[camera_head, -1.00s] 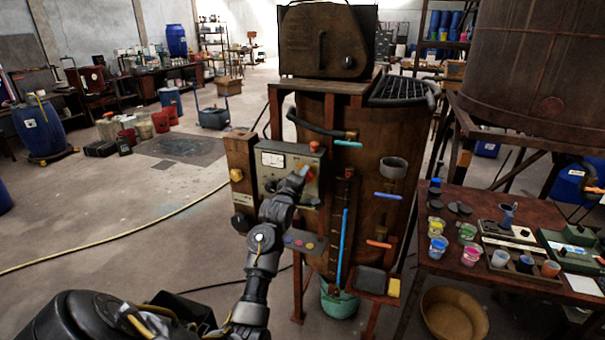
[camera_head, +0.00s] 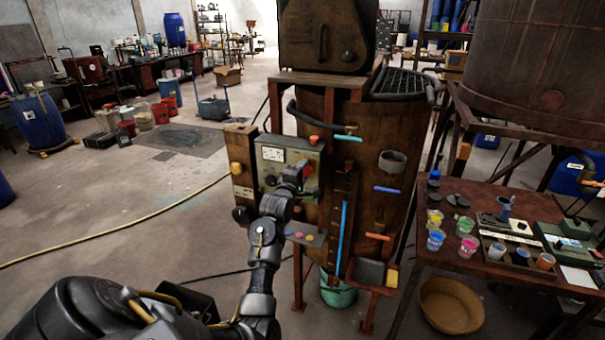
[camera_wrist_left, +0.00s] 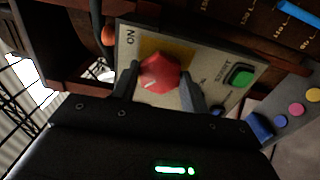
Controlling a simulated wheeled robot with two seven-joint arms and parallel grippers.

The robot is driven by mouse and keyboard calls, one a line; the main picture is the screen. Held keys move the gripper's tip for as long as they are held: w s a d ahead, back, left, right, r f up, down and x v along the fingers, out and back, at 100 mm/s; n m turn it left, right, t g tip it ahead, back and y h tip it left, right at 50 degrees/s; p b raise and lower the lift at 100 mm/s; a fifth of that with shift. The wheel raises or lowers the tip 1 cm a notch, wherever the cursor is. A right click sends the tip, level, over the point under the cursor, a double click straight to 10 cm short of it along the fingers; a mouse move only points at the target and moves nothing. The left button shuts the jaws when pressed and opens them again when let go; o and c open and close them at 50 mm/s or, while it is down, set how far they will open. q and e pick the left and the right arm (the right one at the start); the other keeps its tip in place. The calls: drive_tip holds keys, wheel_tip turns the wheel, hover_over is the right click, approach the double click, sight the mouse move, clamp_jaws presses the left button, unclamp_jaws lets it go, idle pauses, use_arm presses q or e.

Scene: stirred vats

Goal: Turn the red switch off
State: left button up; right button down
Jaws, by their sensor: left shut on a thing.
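The red switch (camera_wrist_left: 160,74) is a faceted red knob on a grey control panel in the left wrist view, over a yellow patch with "ON" printed beside it. A pale mark shows on its face. My left gripper (camera_wrist_left: 158,88) has one finger on each side of the knob and is shut on it. In the head view my left gripper (camera_head: 294,182) is at the right part of the control panel (camera_head: 272,156) and covers most of the switch. My right gripper is not in view.
A green button (camera_wrist_left: 240,76) sits beside the knob on the panel. The brown vat (camera_head: 312,115) stands behind it, with coloured-handled valves. A shelf with coloured buttons (camera_head: 305,235) is below. A table (camera_head: 470,200) with cups is at the right.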

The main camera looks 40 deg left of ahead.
use_arm(q)
drive_tip(key=o, duration=1)
drive_tip(key=shift+s, duration=0.1)
drive_tip(key=b+v, duration=0.3)
drive_tip(key=v, duration=0.7)
drive_tip(key=shift+s, duration=0.3)
drive_tip(key=shift+d, duration=0.15)
